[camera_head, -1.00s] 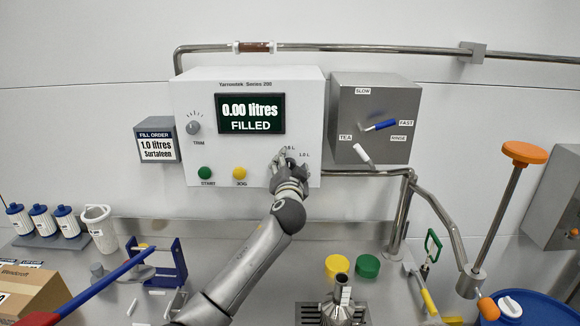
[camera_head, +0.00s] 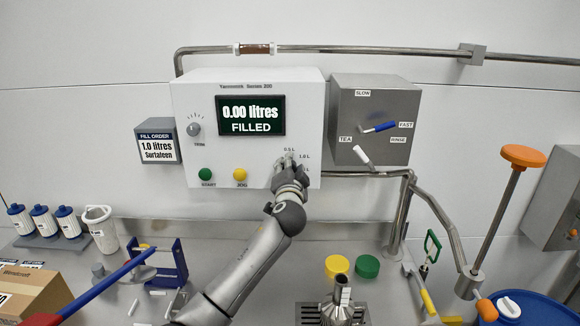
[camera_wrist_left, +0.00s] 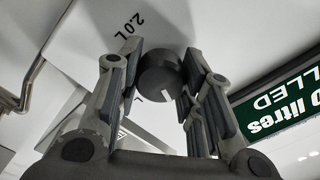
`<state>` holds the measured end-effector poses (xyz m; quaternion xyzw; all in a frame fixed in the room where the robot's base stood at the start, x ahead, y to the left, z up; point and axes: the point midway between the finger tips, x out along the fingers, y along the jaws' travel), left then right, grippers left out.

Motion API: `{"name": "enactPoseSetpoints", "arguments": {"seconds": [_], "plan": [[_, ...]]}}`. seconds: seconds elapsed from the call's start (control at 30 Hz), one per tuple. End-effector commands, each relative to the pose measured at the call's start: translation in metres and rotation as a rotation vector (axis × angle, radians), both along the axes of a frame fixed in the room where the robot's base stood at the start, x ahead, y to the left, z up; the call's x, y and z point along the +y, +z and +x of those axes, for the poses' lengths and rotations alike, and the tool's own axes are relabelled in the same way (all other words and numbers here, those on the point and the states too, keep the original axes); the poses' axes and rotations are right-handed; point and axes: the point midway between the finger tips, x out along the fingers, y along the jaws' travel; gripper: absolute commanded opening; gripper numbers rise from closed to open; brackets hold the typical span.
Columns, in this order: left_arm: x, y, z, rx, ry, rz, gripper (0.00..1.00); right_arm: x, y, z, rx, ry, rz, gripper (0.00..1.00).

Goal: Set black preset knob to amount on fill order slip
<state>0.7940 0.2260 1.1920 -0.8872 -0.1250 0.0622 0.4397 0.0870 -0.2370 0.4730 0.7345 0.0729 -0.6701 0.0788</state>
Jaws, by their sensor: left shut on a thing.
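The fill order slip (camera_head: 157,148) on the small grey box left of the panel reads 1.0 litres Surtaleen. The white panel (camera_head: 300,105) shows 0.00 litres FILLED on its display (camera_head: 250,115). My left gripper (camera_head: 288,164) is at the panel's lower right, hiding the black preset knob in the head view. Labels 0.5 L (camera_head: 289,150) and 1.0 L (camera_head: 304,156) show beside it. In the left wrist view the round black knob (camera_wrist_left: 160,75) sits between the fingers, which are shut on it. A white mark shows on the knob; which label it faces is unclear. A 2.0 L label is nearby.
The green START button (camera_head: 204,174) and yellow JOG button (camera_head: 240,174) are left of my gripper. The TRIM knob (camera_head: 194,129) is further left. A grey box (camera_head: 372,118) with blue and white levers stands close at the right. A pipe (camera_head: 365,173) runs just below it.

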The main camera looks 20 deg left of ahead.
Motion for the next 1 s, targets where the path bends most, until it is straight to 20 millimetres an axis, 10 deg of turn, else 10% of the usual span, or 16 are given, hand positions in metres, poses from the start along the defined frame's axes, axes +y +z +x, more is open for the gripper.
{"name": "enactPoseSetpoints", "arguments": {"seconds": [1.0], "plan": [[-0.001, -0.003, 0.0, 0.212, -0.002, 0.732, 0.1, 0.003, 0.04, 0.0, 0.0, 0.0, 0.004, 0.4]]}}
